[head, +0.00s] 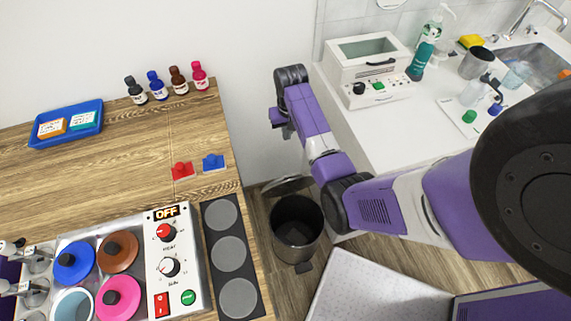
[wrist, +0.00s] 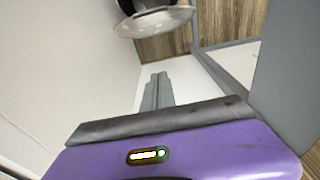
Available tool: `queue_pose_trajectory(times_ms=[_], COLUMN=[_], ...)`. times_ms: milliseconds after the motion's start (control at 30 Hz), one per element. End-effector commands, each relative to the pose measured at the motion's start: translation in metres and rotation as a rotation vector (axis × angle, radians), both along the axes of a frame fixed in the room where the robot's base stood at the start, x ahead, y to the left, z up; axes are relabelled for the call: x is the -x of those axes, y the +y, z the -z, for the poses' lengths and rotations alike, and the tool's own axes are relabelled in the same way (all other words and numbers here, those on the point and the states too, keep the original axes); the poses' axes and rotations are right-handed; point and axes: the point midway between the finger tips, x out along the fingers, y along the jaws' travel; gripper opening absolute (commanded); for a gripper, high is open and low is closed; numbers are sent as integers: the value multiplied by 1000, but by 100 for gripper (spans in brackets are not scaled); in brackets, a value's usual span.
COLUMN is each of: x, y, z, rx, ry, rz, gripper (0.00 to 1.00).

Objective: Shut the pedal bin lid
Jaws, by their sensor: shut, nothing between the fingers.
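The pedal bin (head: 296,240) stands on the wood floor between the wooden counter and the white counter, its dark inside showing. Its grey lid (head: 288,185) is raised at the bin's far side, so the bin is open. The lid (wrist: 155,22) also shows at the top of the wrist view, with part of the bin's dark opening beyond. My gripper (head: 287,131) is above and beyond the lid in the head view, apart from it. In the wrist view my gripper's fingers (wrist: 157,78) are together and empty, pointing towards the lid. A small pedal (head: 303,267) shows at the bin's front.
The wooden counter (head: 110,170) on the left carries bottles, a blue tray (head: 66,125) and a control panel (head: 178,265). The white counter (head: 400,130) on the right holds a white appliance (head: 372,65). The floor gap around the bin is narrow.

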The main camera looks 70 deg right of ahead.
Motion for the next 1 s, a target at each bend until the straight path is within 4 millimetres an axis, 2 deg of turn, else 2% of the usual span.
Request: queue_pose_trajectory(times_ms=[100, 267, 367, 800, 1000], x=[16, 21, 22, 22, 37], y=[16, 22, 23, 23, 41], z=[3, 9, 21, 100, 106], rx=[-66, -90, -91, -89, -88], ry=[66, 88, 89, 87, 87], rz=[2, 3, 3, 3, 2], gripper=[0, 0, 0, 0, 0])
